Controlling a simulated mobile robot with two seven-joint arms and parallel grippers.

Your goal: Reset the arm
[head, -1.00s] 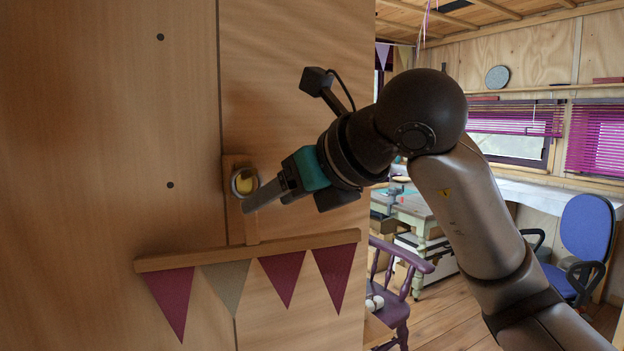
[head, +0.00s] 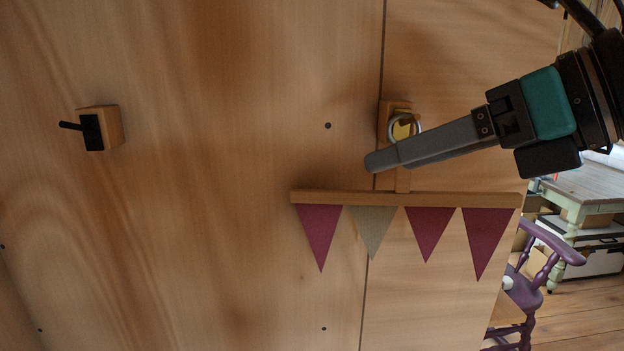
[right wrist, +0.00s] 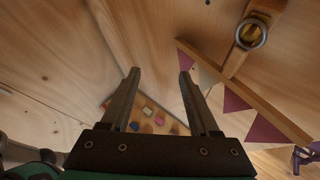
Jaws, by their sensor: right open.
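My right gripper (head: 378,160) reaches in from the right in the head view, in front of the plywood wall. Its fingers point left, just below a round metal ring with a yellow centre (head: 403,127) on a wooden mount. In the right wrist view my right gripper (right wrist: 157,75) shows its two fingers apart with nothing between them. The ring (right wrist: 251,34) is up and to the right of the fingers there, apart from them. My left gripper is in neither view.
A wooden rail (head: 440,199) with several pennants hangs below the ring, close under the fingers. A wooden block with a black lever (head: 92,132) sits on the wall at left. A purple chair (head: 530,285) and a pale green table (head: 590,190) stand at right.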

